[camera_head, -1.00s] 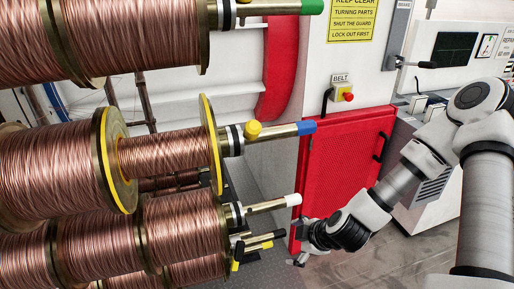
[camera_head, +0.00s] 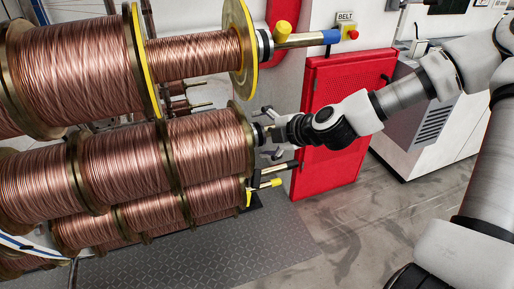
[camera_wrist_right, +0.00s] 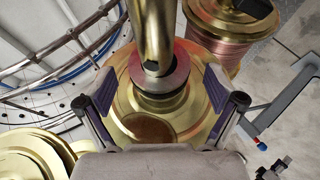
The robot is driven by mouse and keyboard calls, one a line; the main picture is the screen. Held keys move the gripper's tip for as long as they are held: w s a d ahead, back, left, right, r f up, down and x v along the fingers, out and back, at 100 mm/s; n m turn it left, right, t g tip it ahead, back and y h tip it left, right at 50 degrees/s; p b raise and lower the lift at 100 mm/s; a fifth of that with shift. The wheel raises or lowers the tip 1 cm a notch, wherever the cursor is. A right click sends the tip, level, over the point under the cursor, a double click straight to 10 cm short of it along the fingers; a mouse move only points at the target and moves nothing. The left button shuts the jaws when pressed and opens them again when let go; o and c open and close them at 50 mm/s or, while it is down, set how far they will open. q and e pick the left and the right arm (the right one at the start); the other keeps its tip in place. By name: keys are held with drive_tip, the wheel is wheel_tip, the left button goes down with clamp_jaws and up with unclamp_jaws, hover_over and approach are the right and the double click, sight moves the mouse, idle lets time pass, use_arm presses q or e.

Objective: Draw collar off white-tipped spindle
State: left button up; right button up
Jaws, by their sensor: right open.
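The white-tipped spindle sits on the middle spool (camera_head: 208,140) in the head view; its white tip is hidden behind my right gripper (camera_head: 270,132). The collar (camera_head: 258,134) is a pale and dark ring against that spool's end flange, partly covered. In the right wrist view the collar (camera_wrist_right: 160,82) is a grey ring with a dark part, around the base of a brassy spindle (camera_wrist_right: 150,35). My right gripper (camera_wrist_right: 159,95) is open, with one dark pad on each side of the collar and visible gaps. My left gripper is not in view.
A blue-tipped spindle (camera_head: 331,37) with a yellow knob (camera_head: 283,29) is above. Yellow-tipped (camera_head: 272,183) and black-tipped spindles (camera_head: 284,166) lie just below my gripper. A red guard panel (camera_head: 325,165) stands behind. The floor (camera_head: 390,230) to the lower right is clear.

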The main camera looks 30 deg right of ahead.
drive_tip(key=shift+b+x, duration=0.45)
drive_tip(key=shift+x, duration=0.55)
drive_tip(key=shift+w+f, duration=0.1)
drive_tip(key=shift+d, duration=0.1)
drive_tip(key=c, duration=1.5)
drive_tip(key=shift+d+r+p, duration=0.2)
drive_tip(key=shift+r+p, duration=0.1)
drive_tip(key=shift+p, duration=0.65)
drive_tip(key=d+p, duration=0.1)
drive_tip(key=p, duration=0.2)
drive_tip(key=s+d+p, duration=0.1)
drive_tip(key=d+p, duration=0.1)
drive_tip(key=p, duration=0.2)
drive_tip(key=d+p, duration=0.2)
drive_tip(key=p, duration=0.1)
drive_tip(key=shift+s+d, duration=0.25)
drive_tip(key=shift+s, duration=0.05)
drive_tip(key=d+p, duration=0.1)
drive_tip(key=p, duration=0.1)
drive_tip(key=d+p, duration=0.1)
drive_tip(key=p, duration=0.1)
drive_tip(key=shift+s+d, duration=0.3)
drive_tip(key=shift+s, duration=0.1)
drive_tip(key=shift+d+f, duration=0.1)
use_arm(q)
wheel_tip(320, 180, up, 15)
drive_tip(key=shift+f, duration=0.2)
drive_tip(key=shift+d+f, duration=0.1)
